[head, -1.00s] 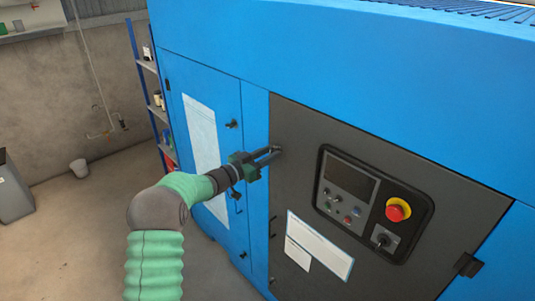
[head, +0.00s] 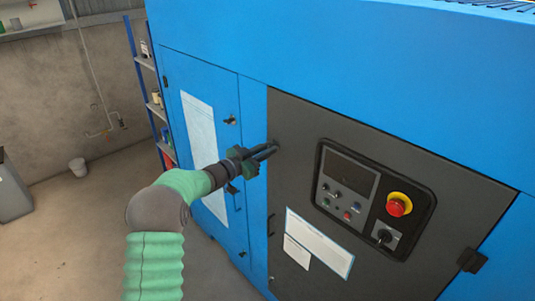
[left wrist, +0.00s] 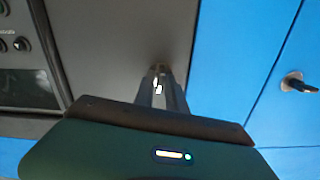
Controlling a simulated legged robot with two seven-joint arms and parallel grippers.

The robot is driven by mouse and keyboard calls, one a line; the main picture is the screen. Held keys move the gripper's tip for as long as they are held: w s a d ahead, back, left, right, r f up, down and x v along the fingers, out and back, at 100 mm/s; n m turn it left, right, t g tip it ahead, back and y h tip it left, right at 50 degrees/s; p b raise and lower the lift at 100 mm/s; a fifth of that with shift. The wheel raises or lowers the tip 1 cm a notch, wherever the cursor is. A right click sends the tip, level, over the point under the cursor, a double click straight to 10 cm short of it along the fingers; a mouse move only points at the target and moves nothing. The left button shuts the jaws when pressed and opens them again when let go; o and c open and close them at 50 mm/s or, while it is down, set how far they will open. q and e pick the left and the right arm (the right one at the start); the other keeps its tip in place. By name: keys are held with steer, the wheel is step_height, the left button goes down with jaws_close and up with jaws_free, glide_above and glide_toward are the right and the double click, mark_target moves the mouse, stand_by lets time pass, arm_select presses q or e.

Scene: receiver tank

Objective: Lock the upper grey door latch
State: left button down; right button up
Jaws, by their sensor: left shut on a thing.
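The grey door (head: 300,172) is the dark panel on the front of the blue cabinet and looks closed. Its upper latch (head: 276,144) is a small dark part near the door's upper left edge, mostly hidden by my fingers. My left gripper (head: 273,149) reaches in from the left and is shut on this latch. In the left wrist view, the fingers (left wrist: 160,88) meet at the latch (left wrist: 160,68) on the grey surface. The latch's exact angle is hidden. My right gripper is not in view.
A control panel (head: 347,181) with a red emergency button (head: 398,205) is on the grey door, right of my gripper. The blue door (head: 173,91) on the left has its own dark latches (head: 231,121).

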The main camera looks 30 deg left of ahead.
arm_select(q)
steer(key=m+b, duration=0.6)
steer(key=m, duration=0.1)
steer(key=shift+f+b, duration=0.1)
steer(key=shift+b, duration=0.25)
stand_by(0.9)
steer(key=c, duration=1.5)
jaws_free()
steer(key=shift+c, duration=0.2)
